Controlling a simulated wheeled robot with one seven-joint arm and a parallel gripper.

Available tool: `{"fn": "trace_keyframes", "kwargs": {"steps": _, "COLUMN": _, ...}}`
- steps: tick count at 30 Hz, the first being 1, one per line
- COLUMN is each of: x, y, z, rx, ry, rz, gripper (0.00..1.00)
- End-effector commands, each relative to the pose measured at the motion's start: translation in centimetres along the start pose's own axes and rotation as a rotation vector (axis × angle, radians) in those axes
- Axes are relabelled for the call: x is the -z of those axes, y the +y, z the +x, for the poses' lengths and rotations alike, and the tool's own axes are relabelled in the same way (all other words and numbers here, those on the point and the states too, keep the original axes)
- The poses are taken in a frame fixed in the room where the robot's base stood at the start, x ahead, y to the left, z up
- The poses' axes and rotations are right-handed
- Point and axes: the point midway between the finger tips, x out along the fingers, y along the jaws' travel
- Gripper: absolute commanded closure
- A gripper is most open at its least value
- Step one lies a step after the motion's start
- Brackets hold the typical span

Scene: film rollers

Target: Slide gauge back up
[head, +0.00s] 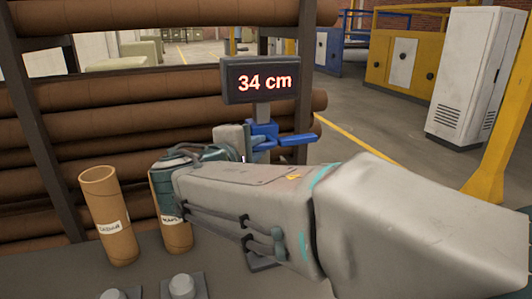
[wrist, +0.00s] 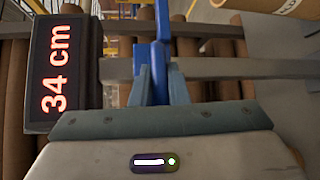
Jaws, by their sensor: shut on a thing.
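The gauge has a dark display (head: 261,84) reading 34 cm in red on a grey post (head: 263,112). Its blue slider (head: 262,130) sits on the post below the display, with a blue arm (head: 297,139) sticking out to the right. In the wrist view the display (wrist: 63,68) is on the left, turned sideways, and the post (wrist: 225,68) runs across. My gripper (wrist: 160,85) is shut on the blue slider (wrist: 163,30), its two teal fingers close on either side. In the head view my arm hides the fingertips and the lower post.
Two brown cardboard tubes with labels, the left one (head: 108,215) and the right one (head: 176,225), stand left of my arm, the right one partly covered. Large brown rolls (head: 130,130) lie on a rack behind. Grey pegs (head: 181,285) sit at the bottom edge.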

Motion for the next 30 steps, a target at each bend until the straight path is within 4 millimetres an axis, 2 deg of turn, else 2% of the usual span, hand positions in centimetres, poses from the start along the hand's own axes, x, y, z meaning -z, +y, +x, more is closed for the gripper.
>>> {"fn": "trace_keyframes", "kwargs": {"steps": 1, "x": 0.1, "y": 0.6, "z": -0.3, "rx": -0.006, "ry": 0.004, "rz": 0.003, "gripper": 1.00}}
{"fn": "trace_keyframes", "kwargs": {"steps": 10, "x": 0.2, "y": 0.9, "z": -0.5, "rx": -0.013, "ry": 0.009, "rz": 0.005, "gripper": 1.00}}
{"fn": "trace_keyframes", "kwargs": {"steps": 11, "x": 0.2, "y": 0.9, "z": -0.5, "rx": -0.013, "ry": 0.009, "rz": 0.005, "gripper": 0.83}}
{"fn": "trace_keyframes", "kwargs": {"steps": 13, "x": 0.2, "y": 0.9, "z": -0.5, "rx": -0.012, "ry": 0.008, "rz": 0.005, "gripper": 0.64}}
{"fn": "trace_keyframes", "kwargs": {"steps": 23, "x": 0.2, "y": 0.5, "z": -0.6, "rx": -0.006, "ry": 0.007, "rz": 0.002, "gripper": 0.64}}
{"fn": "trace_keyframes", "kwargs": {"steps": 26, "x": 0.2, "y": 0.5, "z": -1.5, "rx": -0.007, "ry": 0.009, "rz": 0.002, "gripper": 0.64}}
{"fn": "trace_keyframes", "kwargs": {"steps": 30, "x": 0.2, "y": 0.5, "z": -4.0, "rx": -0.008, "ry": 0.010, "rz": 0.003, "gripper": 0.64}}
